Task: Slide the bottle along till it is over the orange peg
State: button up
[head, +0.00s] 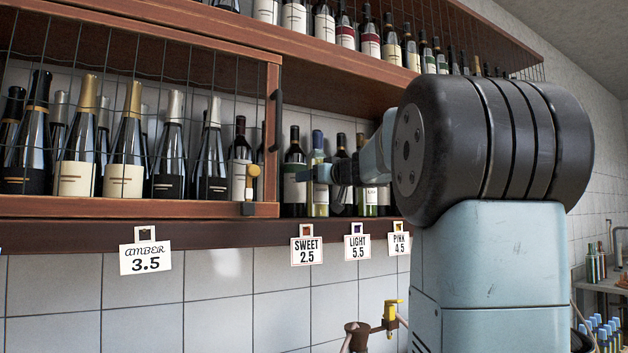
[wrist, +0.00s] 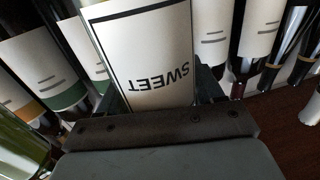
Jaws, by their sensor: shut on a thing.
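A dark bottle with a white label (head: 292,157) stands on the lower shelf, right of the wire door. Small coloured pegs hold the price signs on the shelf edge. The one above the SWEET sign looks reddish-orange (head: 306,230), too small to be sure of its colour. The bottle stands slightly left of it.
The LIGHT (head: 357,247) and PINK (head: 398,244) signs hang to the right.

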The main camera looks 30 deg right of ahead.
jog(key=shift+s+a, duration=0.1)
jog(key=shift+a, duration=4.7)
dwell(0.8)
jog(key=o, duration=1.7)
jog(key=v, duration=1.3)
jog(key=shift+s, duration=0.35)
jog(key=shift+s, duration=0.1)
